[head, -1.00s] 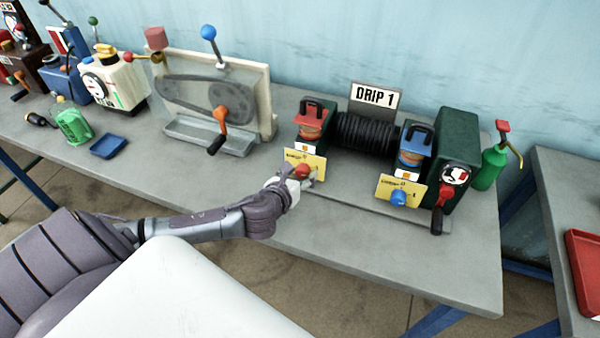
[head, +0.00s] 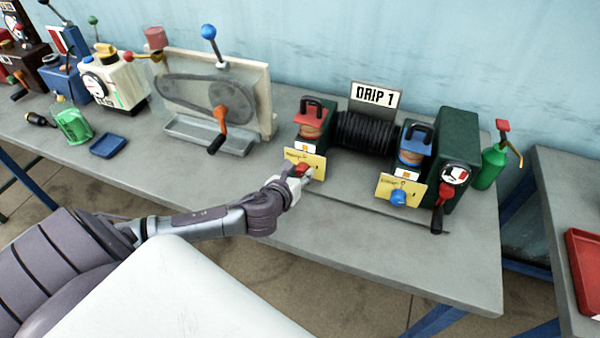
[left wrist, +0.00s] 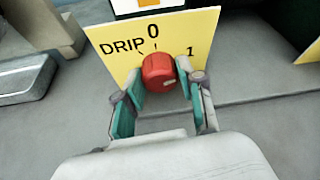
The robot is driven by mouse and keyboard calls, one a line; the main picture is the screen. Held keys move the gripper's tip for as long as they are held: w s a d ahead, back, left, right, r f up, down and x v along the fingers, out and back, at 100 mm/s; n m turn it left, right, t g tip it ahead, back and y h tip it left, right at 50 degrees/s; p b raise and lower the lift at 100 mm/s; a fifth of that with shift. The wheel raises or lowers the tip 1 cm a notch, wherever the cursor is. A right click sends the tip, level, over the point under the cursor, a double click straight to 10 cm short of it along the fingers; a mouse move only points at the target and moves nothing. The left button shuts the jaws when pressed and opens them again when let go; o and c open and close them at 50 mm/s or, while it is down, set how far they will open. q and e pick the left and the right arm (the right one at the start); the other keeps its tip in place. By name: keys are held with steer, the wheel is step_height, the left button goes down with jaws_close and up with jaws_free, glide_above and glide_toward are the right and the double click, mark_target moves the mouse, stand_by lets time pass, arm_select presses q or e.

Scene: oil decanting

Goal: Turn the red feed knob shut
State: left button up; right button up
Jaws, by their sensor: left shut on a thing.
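The red feed knob (head: 301,169) sits on the front of a yellow plate (head: 318,163) below the red-topped oiler (head: 311,121). In the left wrist view the knob (left wrist: 158,72) stands before the yellow plate (left wrist: 205,40), marked DRIP, 0 and 1. My right gripper is not in view.
A blue knob (head: 398,197) on a second yellow plate (head: 387,184) and a dark crank handle (head: 438,215) stand to the right. A belt-drive machine with an orange crank (head: 220,120) stands to the left. The bench front (head: 400,250) is clear.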

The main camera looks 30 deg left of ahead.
arm_select(q)
steer(key=shift+a+f+n+t+h+b, duration=0.15)
steer(key=shift+n+t+h+b, duration=0.2)
steer(key=shift+n+h, duration=0.5)
steer(key=shift+f+n+t+h+b, duration=0.1)
steer(key=shift+n+t+h+b, duration=0.2)
steer(key=shift+n+b, duration=0.65)
steer(key=n+h+b, duration=0.1)
steer(key=n, duration=0.1)
steer(key=n+t+h+b, duration=0.1)
steer(key=n+b, duration=0.1)
steer(key=shift+s+a+f, duration=0.1)
steer(key=shift+n+t+b, duration=0.65)
steer(key=shift+n+b, duration=0.1)
steer(key=shift+n, duration=0.55)
steer(key=shift+h, duration=0.25)
steer(key=o, duration=1.1)
steer(key=shift+o, duration=0.2)
